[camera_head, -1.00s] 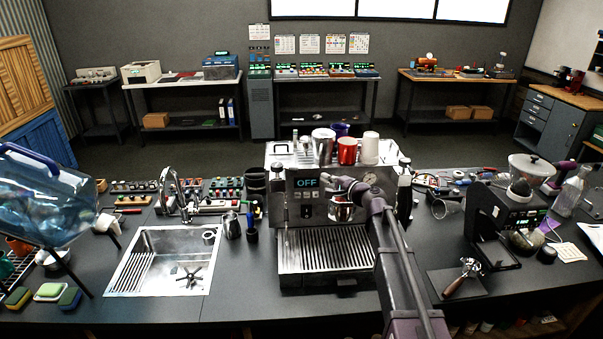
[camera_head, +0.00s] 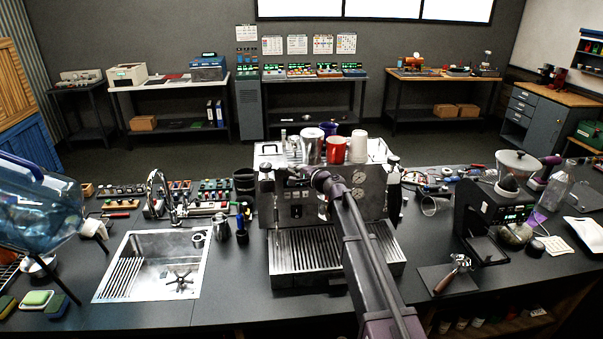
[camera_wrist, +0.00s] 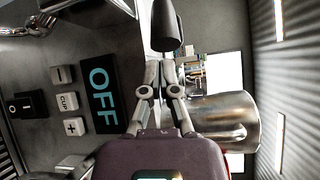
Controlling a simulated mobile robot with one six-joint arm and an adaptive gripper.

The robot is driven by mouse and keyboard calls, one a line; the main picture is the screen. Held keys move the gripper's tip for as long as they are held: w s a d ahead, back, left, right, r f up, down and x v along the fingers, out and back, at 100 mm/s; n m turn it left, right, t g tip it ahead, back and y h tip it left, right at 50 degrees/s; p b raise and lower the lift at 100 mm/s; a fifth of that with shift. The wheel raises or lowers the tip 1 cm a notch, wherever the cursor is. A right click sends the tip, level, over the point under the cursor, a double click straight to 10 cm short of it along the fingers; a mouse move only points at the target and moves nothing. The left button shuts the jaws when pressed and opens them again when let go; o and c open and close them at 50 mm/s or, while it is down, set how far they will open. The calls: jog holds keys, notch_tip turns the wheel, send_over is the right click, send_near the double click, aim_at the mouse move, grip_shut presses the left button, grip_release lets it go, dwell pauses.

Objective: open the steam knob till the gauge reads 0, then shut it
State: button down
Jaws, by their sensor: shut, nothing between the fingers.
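The steel brewer (camera_head: 297,238) stands mid-counter. Round gauges (camera_head: 358,178) sit at the right of its front; they are too small to read. A dark knob (camera_head: 265,168) shows at its upper left. In the wrist view a dark, rounded knob-like part (camera_wrist: 167,27) lies just beyond my fingertips; I cannot tell whether they touch it. My gripper (camera_wrist: 163,62) is shut and empty, and it points left across the brewer's front. In the wrist view the display (camera_wrist: 102,93) reads OFF, turned sideways.
Steel and red cups (camera_head: 335,150) stand on the brewer's top. A steel cup (camera_wrist: 228,122) is close beside my gripper in the wrist view. A sink (camera_head: 152,268) lies left of the brewer. A grinder (camera_head: 487,220) and portafilter (camera_head: 455,270) are on the right.

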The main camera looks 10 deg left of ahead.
aim_at(288, 170)
jog(key=s, duration=0.3)
jog(key=shift+s+a+r, duration=0.25)
jog(key=shift+s+r, duration=0.05)
jog(key=shift+r, duration=0.1)
jog(key=shift+s, duration=0.1)
dwell(0.5)
jog(key=shift+s+a+m, duration=0.1)
jog(key=shift+s+m, duration=0.1)
jog(key=shift+m, duration=0.1)
dwell(0.3)
jog(key=shift+s+a+m+t+h, duration=0.45)
jog(key=shift+s+a+t, duration=0.15)
jog(key=shift+s, duration=0.4)
jog(key=shift+s+a+m+t+h, duration=0.4)
jog(key=shift+s+a, duration=0.2)
jog(key=shift+s, duration=0.45)
jog(key=shift+s+a+m+t+h, duration=0.4)
jog(key=shift+s+a+t, duration=0.2)
jog(key=shift+s, duration=0.4)
jog(key=shift+s+a, duration=0.1)
jog(key=shift+a, duration=0.05)
